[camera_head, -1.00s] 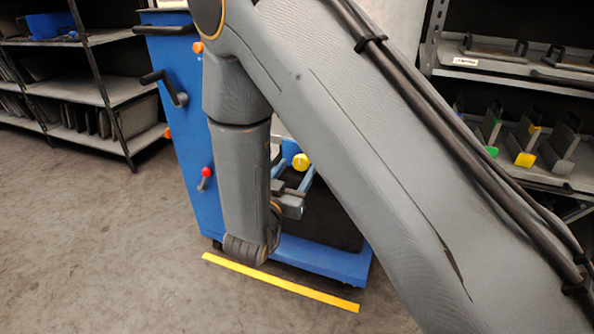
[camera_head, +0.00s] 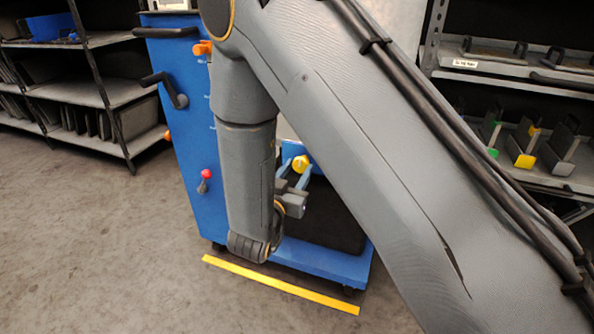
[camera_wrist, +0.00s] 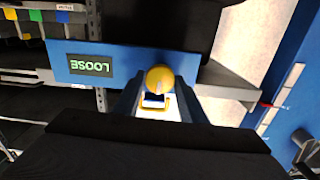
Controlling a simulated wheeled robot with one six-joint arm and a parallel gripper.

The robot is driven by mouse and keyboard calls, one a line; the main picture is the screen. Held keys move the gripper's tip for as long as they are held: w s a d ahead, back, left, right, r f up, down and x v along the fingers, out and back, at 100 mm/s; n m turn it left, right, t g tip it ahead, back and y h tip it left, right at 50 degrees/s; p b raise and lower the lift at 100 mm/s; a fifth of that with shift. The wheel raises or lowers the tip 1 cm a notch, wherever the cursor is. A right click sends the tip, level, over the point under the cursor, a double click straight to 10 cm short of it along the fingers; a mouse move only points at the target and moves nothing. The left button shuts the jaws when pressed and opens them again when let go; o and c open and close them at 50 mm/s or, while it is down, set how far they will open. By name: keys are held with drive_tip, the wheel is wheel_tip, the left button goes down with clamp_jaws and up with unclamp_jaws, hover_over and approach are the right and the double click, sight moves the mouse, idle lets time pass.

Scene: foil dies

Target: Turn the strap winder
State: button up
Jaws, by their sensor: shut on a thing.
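The strap winder is a yellow knob (camera_head: 300,163) on the blue cart's low panel, partly covered by my fingers. In the wrist view the yellow knob (camera_wrist: 160,77) sits between my two dark fingertips, with a small pale and dark part below it. My gripper (camera_head: 296,170) is shut on the knob, and its fingers (camera_wrist: 158,90) reach it from both sides. A small display (camera_wrist: 90,66) on the blue panel, left of the knob in the wrist view, reads LOOSE upside down.
The blue cart (camera_head: 182,110) carries a black crank handle (camera_head: 165,88) and a red-tipped lever (camera_head: 205,178). A yellow floor strip (camera_head: 280,284) lies before it. Shelves stand at left (camera_head: 100,92) and right (camera_head: 510,72). The floor at left is clear.

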drive_tip(key=m+p, duration=0.1)
drive_tip(key=m, duration=0.6)
drive_tip(key=shift+p, duration=0.3)
drive_tip(key=m, duration=0.6)
drive_tip(key=shift+m, duration=0.3)
drive_tip(key=o, duration=1.1)
drive_tip(key=shift+c, duration=0.2)
drive_tip(key=shift+s+a, duration=0.1)
drive_tip(key=shift+s, duration=0.05)
drive_tip(key=p+v, duration=0.1)
drive_tip(key=v, duration=0.6)
drive_tip(key=shift+s, duration=0.25)
drive_tip(key=shift+a, duration=0.1)
